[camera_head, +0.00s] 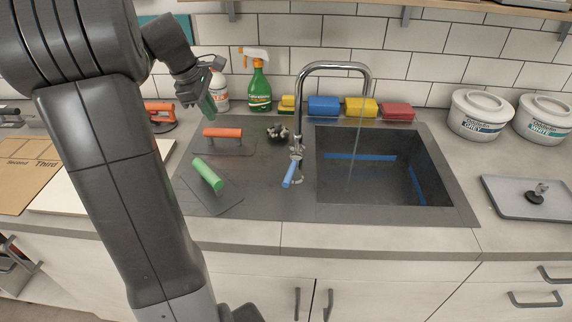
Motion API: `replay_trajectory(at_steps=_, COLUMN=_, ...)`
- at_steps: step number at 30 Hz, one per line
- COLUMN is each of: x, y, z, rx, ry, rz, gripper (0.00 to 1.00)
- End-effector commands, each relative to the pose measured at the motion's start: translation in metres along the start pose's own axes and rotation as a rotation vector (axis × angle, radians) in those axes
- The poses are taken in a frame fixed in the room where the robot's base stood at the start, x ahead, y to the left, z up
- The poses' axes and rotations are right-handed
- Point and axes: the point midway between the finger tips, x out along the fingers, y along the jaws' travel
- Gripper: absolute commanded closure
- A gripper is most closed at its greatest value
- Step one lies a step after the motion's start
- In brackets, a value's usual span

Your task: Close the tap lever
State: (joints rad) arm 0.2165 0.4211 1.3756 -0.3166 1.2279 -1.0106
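The chrome tap (300,95) stands on the left side of the sink, its spout arching over to the right. A thin stream of water (354,145) seems to fall from the spout into the basin. The tap lever (289,173) has a blue grip and points down toward the front, at the base of the tap. My gripper (212,88) is up and to the left of the tap, near the spray bottles and well apart from the lever. Its fingers are small and dark here, so whether they are open cannot be told.
A green-handled trowel (208,174) and an orange-handled trowel (222,133) lie left of the tap. A green spray bottle (259,88) and several sponges (323,106) stand along the wall. The sink basin (380,170) is right of the tap. White tubs (480,115) stand far right.

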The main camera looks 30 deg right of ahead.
Motion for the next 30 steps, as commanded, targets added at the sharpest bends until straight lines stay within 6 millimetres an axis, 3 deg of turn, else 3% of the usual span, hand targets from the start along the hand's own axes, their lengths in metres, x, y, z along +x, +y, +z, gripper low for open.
replay_trajectory(at_steps=6, x=-0.011, y=-0.067, z=0.050, rx=0.033, ry=-0.278, rz=-0.202, gripper=1.00)
replay_trajectory(at_steps=9, x=-0.021, y=-0.090, z=0.069, rx=0.053, ry=-0.396, rz=-0.266, gripper=1.00)
replay_trajectory(at_steps=15, x=-0.029, y=-0.109, z=0.087, rx=0.074, ry=-0.499, rz=-0.315, gripper=1.00)
replay_trajectory(at_steps=20, x=-0.011, y=-0.116, z=0.097, rx=0.075, ry=-0.501, rz=-0.318, gripper=1.00)
replay_trajectory(at_steps=30, x=0.049, y=-0.139, z=0.130, rx=0.075, ry=-0.500, rz=-0.318, gripper=1.00)
